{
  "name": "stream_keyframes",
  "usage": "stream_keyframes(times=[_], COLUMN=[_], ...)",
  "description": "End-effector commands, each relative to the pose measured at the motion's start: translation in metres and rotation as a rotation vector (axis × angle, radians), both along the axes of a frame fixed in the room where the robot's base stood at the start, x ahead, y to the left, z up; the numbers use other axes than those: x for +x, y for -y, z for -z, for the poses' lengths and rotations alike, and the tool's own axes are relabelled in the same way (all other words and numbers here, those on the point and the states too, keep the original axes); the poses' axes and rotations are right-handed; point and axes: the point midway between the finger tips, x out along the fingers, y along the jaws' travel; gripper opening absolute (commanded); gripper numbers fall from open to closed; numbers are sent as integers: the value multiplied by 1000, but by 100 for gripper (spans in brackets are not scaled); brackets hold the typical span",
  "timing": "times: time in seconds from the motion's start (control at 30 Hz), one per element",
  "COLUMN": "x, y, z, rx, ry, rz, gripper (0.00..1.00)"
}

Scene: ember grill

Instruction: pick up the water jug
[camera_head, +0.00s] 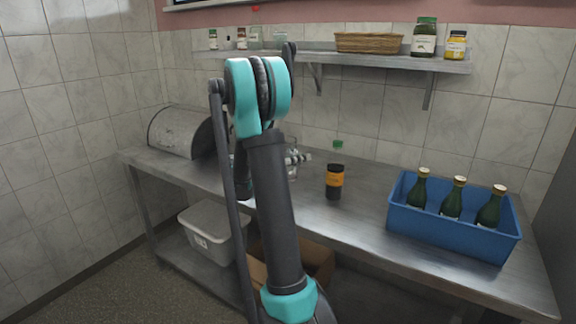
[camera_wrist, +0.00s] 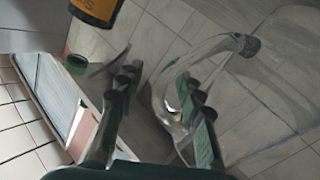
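The water jug is clear and see-through. In the head view the jug (camera_head: 291,170) stands on the steel counter, mostly hidden behind my arm. In the wrist view the jug (camera_wrist: 262,85) fills the right side, tilted by the camera angle, with a curved clear part like a handle near the fingers. My gripper (camera_wrist: 160,80) is open, its two fingers apart. The right finger overlaps the jug's near edge in the picture; I cannot tell whether it touches. In the head view my gripper (camera_head: 297,158) shows only in part, beside the jug.
A dark bottle with an orange label (camera_head: 334,182) stands close by on the counter (camera_head: 375,215); it also shows in the wrist view (camera_wrist: 97,8). A blue crate (camera_head: 450,240) with green bottles is at right. A metal bin (camera_head: 175,132) is at left. A shelf (camera_head: 385,60) hangs above.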

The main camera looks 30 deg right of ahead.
Motion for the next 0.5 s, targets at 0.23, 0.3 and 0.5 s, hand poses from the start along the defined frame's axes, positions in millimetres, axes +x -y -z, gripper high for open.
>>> stream_keyframes(times=[0.23, 0.3, 0.5], x=[-2, -1, -1], y=[26, 25, 25], z=[1, 0, 0], rx=[0, 0, 0], ry=[0, 0, 0], rz=[0, -1, -1], gripper=[37, 37, 23])
